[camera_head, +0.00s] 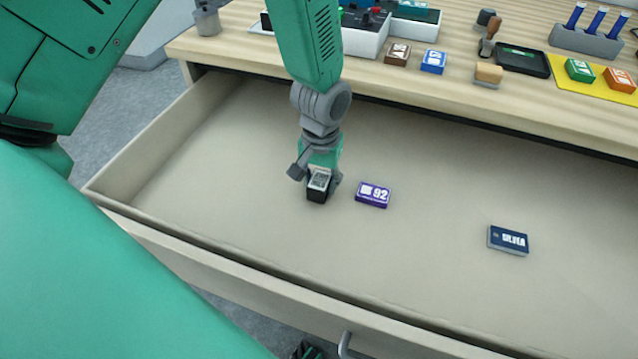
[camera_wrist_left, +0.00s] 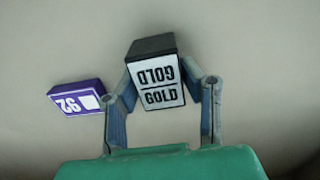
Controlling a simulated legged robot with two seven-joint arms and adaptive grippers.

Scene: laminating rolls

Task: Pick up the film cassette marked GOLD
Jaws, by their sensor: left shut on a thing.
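The film cassette marked GOLD is a dark block with a white label; it shows in the head view (camera_head: 318,184) and in the left wrist view (camera_wrist_left: 160,85). My left gripper (camera_head: 316,178) is shut on it, with one finger on each side, as the left wrist view (camera_wrist_left: 160,95) shows. The cassette is inside the open drawer (camera_head: 230,150); I cannot tell whether it touches the drawer floor. My right gripper (camera_head: 307,350) shows only as a dark tip at the bottom edge, and its fingers cannot be made out.
A purple block marked 92 (camera_head: 373,194) lies just right of the held cassette. A dark blue SILVER block (camera_head: 508,240) lies farther right in the drawer. The tabletop (camera_head: 460,85) behind holds small blocks, a stamp and a blue-stick rack (camera_head: 587,40). The drawer's left part is clear.

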